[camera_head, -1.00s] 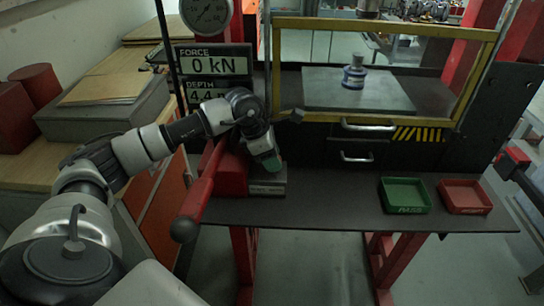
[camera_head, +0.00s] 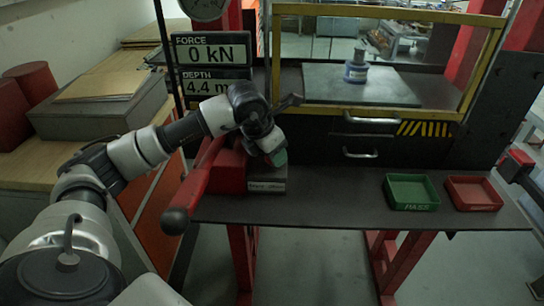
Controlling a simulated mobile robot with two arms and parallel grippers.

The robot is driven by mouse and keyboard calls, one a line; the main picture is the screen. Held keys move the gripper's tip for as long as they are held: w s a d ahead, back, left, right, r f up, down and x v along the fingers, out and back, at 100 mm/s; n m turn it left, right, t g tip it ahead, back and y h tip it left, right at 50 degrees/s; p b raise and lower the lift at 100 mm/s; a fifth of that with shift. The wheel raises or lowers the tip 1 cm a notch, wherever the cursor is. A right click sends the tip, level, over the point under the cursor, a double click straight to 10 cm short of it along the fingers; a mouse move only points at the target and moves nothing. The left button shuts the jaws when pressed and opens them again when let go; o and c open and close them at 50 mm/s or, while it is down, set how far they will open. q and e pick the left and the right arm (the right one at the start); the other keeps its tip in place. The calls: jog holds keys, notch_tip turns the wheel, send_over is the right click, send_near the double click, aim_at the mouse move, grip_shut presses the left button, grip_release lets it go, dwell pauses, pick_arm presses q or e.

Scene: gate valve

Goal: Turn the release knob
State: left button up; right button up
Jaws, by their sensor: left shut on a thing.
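My left gripper (camera_head: 276,153) is at the right end of the red pump block, just above a grey block with a small label (camera_head: 266,186). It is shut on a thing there. The release knob itself is hidden behind the gripper and wrist, so I take the held thing to be the knob. A long red lever (camera_head: 190,190) with a dark round end slants down from the pump block, left of the gripper.
The panel (camera_head: 212,53) reads force 0 kN and depth 4.4. A green tray (camera_head: 411,204) and a red tray (camera_head: 473,207) sit on the right of the dark bench (camera_head: 330,206).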

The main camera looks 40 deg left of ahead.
pick_arm(q)
jog(key=shift+n, duration=0.5)
jog(key=o, duration=0.9)
jog(key=shift+o, duration=0.2)
jog(key=shift+r, duration=0.1)
jog(key=d+b+v, duration=0.1)
jog(key=b+v, duration=0.1)
jog(key=v, duration=0.8)
jog(key=shift+a+r, duration=0.35)
jog(key=shift+s+f, duration=0.1)
jog(key=shift+s, duration=0.1)
